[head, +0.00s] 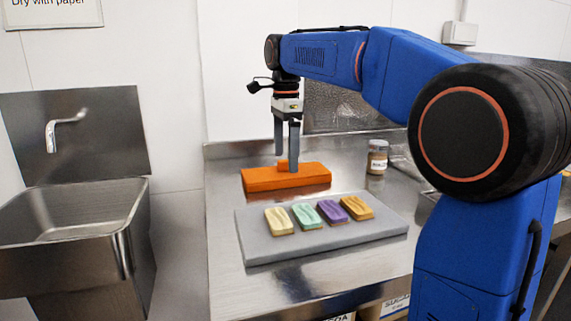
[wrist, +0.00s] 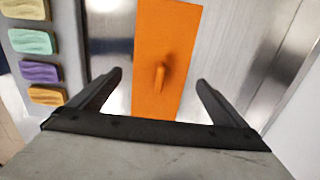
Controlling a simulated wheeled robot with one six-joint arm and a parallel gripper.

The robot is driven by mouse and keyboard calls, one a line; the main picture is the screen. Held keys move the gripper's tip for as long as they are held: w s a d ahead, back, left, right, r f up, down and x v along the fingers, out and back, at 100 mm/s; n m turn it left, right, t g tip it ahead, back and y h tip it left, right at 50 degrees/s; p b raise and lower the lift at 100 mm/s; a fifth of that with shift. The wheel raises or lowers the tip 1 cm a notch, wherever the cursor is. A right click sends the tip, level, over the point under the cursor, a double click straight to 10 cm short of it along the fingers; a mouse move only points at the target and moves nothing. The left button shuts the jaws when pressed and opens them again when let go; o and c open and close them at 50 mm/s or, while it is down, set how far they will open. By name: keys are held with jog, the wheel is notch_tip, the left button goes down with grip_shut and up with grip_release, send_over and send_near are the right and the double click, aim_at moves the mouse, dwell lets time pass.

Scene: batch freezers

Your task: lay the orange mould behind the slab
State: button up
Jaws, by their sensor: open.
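The orange mould (head: 287,178) is a long flat block with a small raised grip on top. It lies on the steel counter behind the grey slab (head: 260,251), with a strip of bare steel between them. In the wrist view the orange mould (wrist: 160,40) lies between my fingers, its grip standing up near the middle. My gripper (head: 287,168) is open and above the mould; the wrist view also shows its two fingers (wrist: 160,80) spread wide on either side, apart from the grip. Whether the fingertips touch the mould I cannot tell.
Several coloured bars, cream, mint, purple and orange-yellow (head: 357,207), lie in a row on the slab. A lidded jar (head: 377,157) stands right of the mould. A steel sink (head: 70,225) is at the left. The counter's left part (head: 225,200) is clear.

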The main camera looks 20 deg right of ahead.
aim_at(286, 160)
notch_tip(286, 160, up, 8)
jog(key=shift+r, duration=0.25)
dwell(0.4)
